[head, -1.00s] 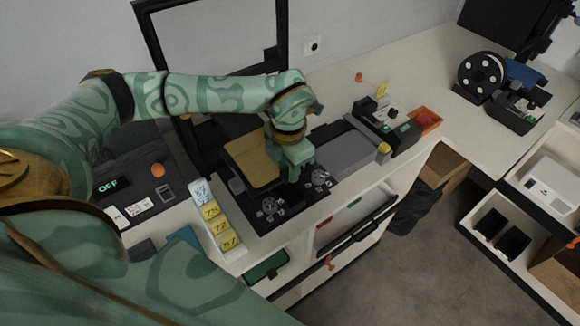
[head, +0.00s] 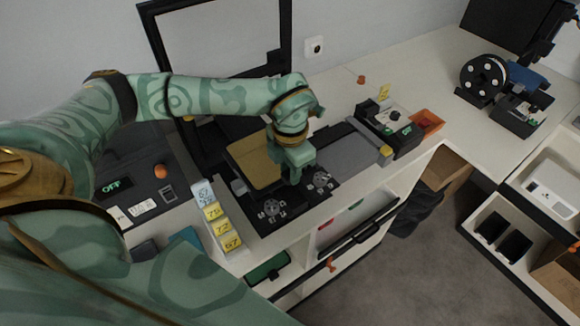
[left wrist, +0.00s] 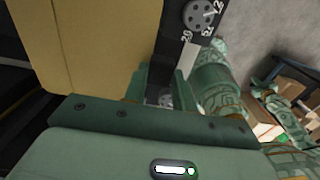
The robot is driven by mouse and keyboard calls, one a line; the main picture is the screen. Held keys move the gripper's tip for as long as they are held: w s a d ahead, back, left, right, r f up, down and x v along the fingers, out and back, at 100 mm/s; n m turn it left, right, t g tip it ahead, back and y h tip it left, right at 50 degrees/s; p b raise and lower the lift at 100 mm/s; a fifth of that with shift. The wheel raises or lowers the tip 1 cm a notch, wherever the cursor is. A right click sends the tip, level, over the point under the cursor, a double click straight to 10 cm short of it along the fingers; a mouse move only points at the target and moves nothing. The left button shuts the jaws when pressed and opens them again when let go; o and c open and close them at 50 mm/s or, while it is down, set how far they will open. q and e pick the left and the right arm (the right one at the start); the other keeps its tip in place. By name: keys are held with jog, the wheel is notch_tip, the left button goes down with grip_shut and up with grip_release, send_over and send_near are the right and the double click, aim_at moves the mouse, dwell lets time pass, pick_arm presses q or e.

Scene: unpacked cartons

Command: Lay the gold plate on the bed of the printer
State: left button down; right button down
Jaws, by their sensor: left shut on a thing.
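The gold plate (head: 253,164) lies flat or nearly flat over the dark printer (head: 240,131) in the head view. It also fills the upper left of the left wrist view (left wrist: 90,45). My left gripper (head: 294,176) points down at the plate's right edge and is shut on it there. In the left wrist view, the fingers (left wrist: 158,92) meet the plate's edge. I cannot tell whether the plate touches the bed, since it covers what lies under it.
Two dials (head: 272,209) sit at the printer's front right. Yellow number cards (head: 222,228) stand at its front left. A grey slab (head: 350,151) and a black box (head: 393,132) with an orange tray (head: 425,122) lie to the right. The counter beyond is mostly clear.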

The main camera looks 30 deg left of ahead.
pick_arm(q)
jog(key=shift+f, duration=0.15)
jog(key=shift+f+b, duration=0.55)
jog(key=shift+f, duration=0.35)
jog(key=c, duration=1.1)
grip_release()
jog(key=shift+o, duration=0.2)
jog(key=shift+r+p, duration=1.55)
jog(key=shift+r, duration=0.05)
